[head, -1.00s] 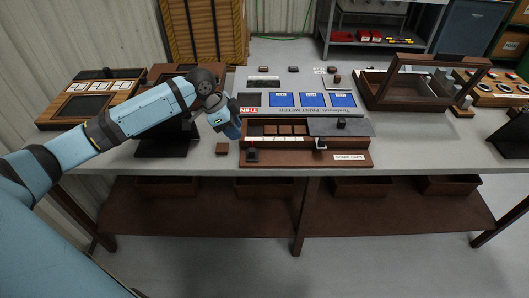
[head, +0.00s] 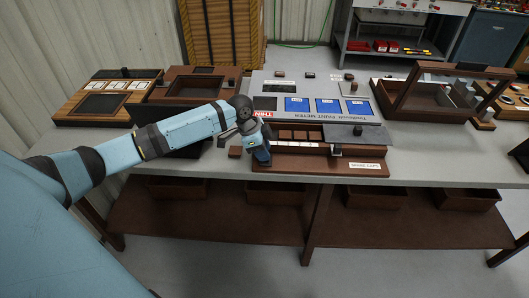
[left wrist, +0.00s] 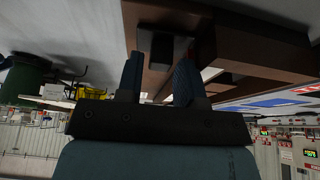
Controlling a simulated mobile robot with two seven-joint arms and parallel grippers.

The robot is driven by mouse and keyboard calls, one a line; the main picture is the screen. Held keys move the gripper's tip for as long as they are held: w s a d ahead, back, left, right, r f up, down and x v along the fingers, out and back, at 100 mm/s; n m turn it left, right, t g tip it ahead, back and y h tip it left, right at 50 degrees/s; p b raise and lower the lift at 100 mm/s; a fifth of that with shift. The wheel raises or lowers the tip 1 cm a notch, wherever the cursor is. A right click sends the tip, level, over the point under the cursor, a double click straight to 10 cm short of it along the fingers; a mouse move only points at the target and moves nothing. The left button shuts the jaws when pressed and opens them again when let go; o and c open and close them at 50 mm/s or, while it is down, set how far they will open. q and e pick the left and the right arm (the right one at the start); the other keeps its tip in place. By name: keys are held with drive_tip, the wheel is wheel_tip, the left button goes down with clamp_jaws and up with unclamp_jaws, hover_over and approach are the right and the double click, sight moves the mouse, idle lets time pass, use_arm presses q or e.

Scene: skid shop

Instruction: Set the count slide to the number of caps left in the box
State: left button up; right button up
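The brown spare caps box (head: 310,168) lies at the table's front edge, with several brown caps (head: 300,135) in its open part and a grey lid (head: 350,138) over its right part. A pale number strip (head: 300,145) runs along its front. A dark knob with a white part (head: 335,150) stands at the strip's right end. My left gripper (head: 262,160) is low over the box's front left corner and hides what is there. In the left wrist view its fingers (left wrist: 160,85) are apart, with a dark block (left wrist: 168,48) beyond or between them; contact cannot be told. My right gripper is not in view.
A small brown block (head: 235,152) lies left of the box. The paint meter panel (head: 312,88) with blue screens is behind it. The table's front edge is close.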

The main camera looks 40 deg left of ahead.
use_arm(q)
drive_tip(key=shift+w+d+f, duration=0.1)
drive_tip(key=shift+d+f, duration=0.1)
drive_tip(key=shift+f, duration=0.2)
drive_tip(key=shift+c, duration=0.2)
